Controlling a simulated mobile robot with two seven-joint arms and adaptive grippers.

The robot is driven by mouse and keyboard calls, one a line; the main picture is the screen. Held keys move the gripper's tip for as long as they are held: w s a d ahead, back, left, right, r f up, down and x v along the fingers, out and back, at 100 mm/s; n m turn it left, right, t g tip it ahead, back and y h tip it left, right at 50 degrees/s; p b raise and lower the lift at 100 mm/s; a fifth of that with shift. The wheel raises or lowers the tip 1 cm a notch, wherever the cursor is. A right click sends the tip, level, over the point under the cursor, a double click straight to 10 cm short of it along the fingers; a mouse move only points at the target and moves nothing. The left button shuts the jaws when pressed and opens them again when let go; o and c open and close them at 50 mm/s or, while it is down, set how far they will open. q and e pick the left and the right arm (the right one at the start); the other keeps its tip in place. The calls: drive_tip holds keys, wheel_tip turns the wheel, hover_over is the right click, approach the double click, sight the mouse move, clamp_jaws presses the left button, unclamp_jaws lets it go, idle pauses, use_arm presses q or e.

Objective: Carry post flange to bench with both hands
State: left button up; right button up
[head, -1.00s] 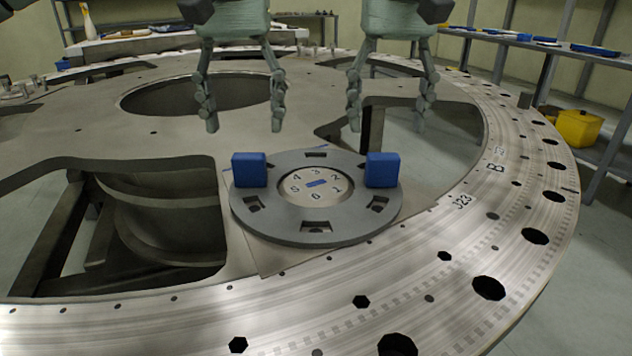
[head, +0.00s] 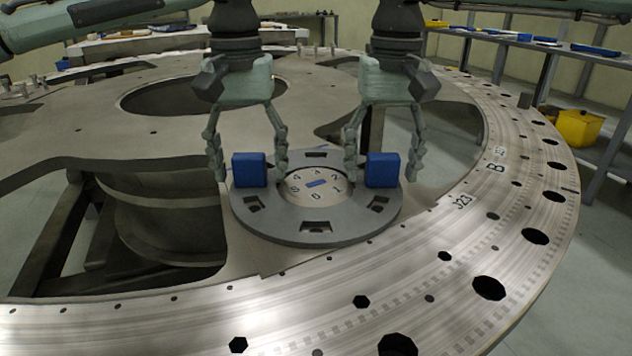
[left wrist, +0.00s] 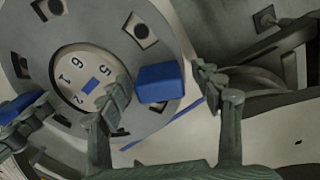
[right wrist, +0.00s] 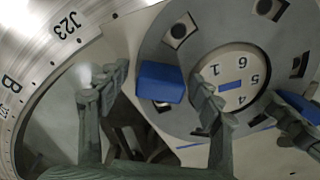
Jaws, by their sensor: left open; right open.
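The post flange (head: 316,231) is a grey ring with square pockets, lying flat on the turret plate. A pale disc (head: 316,194) with numbers and a blue mark shows in its centre. A blue block stands on its left side (head: 249,170) and another on its right side (head: 382,170). My left gripper (head: 250,172) is open, its fingers on either side of the left block, which also shows in the left wrist view (left wrist: 160,83). My right gripper (head: 382,172) is open, its fingers on either side of the right block, which also shows in the right wrist view (right wrist: 160,82).
The large turret plate (head: 470,240) has holes along its rim and wide cut-outs, one left of the flange. A shelf bench (head: 540,42) with blue and yellow items stands at the right. A yellow bin (head: 578,128) sits below it. Another bench (head: 140,45) stands at the back left.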

use_arm(q)
drive_tip(key=shift+c, duration=0.6)
use_arm(e)
drive_tip(key=shift+c, duration=0.6)
use_arm(q)
clamp_jaws()
use_arm(e)
clamp_jaws()
use_arm(q)
drive_tip(key=shift+r, duration=0.1)
use_arm(e)
drive_tip(key=shift+r, duration=0.1)
